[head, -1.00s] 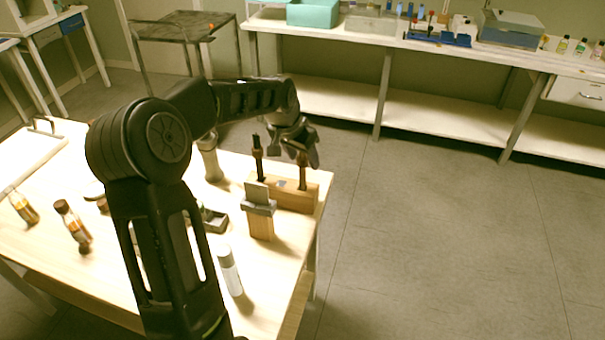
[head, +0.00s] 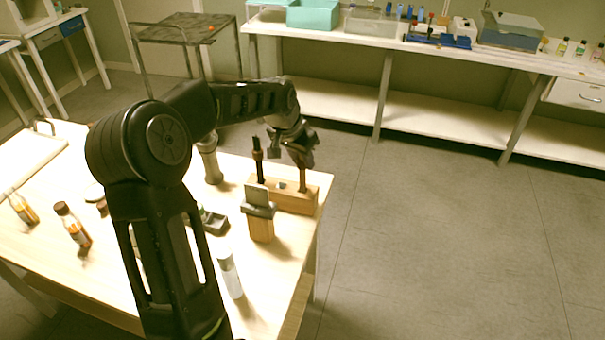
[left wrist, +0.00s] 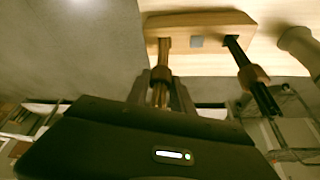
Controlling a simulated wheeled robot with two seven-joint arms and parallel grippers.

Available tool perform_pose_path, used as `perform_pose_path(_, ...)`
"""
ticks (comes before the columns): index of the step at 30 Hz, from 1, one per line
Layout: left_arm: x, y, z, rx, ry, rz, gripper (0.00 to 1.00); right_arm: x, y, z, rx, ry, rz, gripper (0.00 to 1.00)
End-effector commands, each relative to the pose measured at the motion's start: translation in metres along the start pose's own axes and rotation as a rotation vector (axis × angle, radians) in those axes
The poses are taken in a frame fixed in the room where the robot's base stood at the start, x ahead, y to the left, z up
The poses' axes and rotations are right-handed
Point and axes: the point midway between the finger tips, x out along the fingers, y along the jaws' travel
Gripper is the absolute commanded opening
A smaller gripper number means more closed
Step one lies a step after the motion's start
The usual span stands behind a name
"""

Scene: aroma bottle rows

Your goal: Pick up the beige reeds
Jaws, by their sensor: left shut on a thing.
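The beige reeds, a brownish upright bundle (head: 303,180) in the head view, stand in the right end of a wooden block holder (head: 285,205). They also show in the left wrist view (left wrist: 163,58), with their lower end still at the block (left wrist: 180,22). My left gripper (head: 300,155) is shut around the upper part of the bundle; its fingers (left wrist: 160,95) sit on either side of it. A darker, black-topped bundle (head: 259,165) stands in the block's other end, apart from the gripper. My right gripper is not in view.
A wooden piece with a grey top (head: 260,218) stands just in front of the block. The floor right of the table is clear.

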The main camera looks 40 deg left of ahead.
Motion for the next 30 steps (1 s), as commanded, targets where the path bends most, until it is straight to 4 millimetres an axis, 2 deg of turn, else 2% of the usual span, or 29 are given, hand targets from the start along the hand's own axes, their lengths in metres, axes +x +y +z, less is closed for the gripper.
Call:
perform_pose_path(4,0.000,0.000,0.000,0.000,0.000,0.000,0.00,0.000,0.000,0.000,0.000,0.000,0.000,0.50)
perform_pose_path(22,-0.001,0.000,-0.001,0.000,0.001,0.000,0.00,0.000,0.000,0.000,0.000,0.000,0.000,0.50)
perform_pose_path(26,-0.010,0.000,-0.005,0.001,0.003,-0.002,0.00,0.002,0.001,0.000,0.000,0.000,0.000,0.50)
perform_pose_path(30,-0.030,-0.001,-0.014,-0.001,0.005,-0.002,0.00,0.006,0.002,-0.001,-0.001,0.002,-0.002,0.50)
